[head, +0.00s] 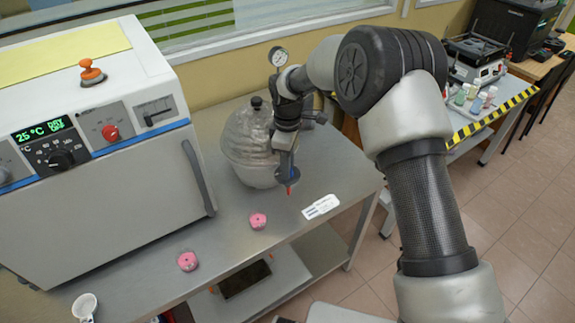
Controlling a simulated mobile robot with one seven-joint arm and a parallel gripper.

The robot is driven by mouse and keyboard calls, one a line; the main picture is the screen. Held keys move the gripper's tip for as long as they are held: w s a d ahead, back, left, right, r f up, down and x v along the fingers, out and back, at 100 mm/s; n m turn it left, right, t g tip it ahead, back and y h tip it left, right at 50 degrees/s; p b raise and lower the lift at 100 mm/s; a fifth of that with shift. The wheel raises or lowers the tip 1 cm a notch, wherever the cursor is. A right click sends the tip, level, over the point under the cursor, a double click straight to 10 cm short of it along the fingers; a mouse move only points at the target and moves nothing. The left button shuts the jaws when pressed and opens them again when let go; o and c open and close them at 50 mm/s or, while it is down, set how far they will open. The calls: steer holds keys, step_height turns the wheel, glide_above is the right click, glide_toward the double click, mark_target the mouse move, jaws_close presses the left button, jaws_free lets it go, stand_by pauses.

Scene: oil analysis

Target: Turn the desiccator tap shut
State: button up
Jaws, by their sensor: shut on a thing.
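The desiccator (243,150) is a clear, greyish domed glass vessel with a black knob on top. It stands on the metal bench to the right of the oven, partly hidden behind my arm's end. My gripper (288,183) points down at the vessel's right front side, above the bench top. It is shut on the desiccator tap (289,190), of which only a small red piece shows at the fingertips. The tap's stem and its turn angle are hidden by the gripper.
A large oven (100,180) with a 25 °C display fills the left of the bench. Two pink round items (258,221) and a white label card (320,207) lie near the front edge. A round gauge (278,57) shows behind my wrist.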

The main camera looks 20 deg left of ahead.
steer(key=m+b, duration=0.2)
steer(key=m, duration=0.3)
steer(key=m+b, duration=0.1)
steer(key=m, duration=0.5)
steer(key=shift+r+b, duration=0.1)
steer(key=shift+b, duration=0.3)
steer(key=shift+m, duration=0.3)
steer(key=o, duration=1.1)
step_height(320, 180, up, 17)
steer(key=shift+r, duration=0.2)
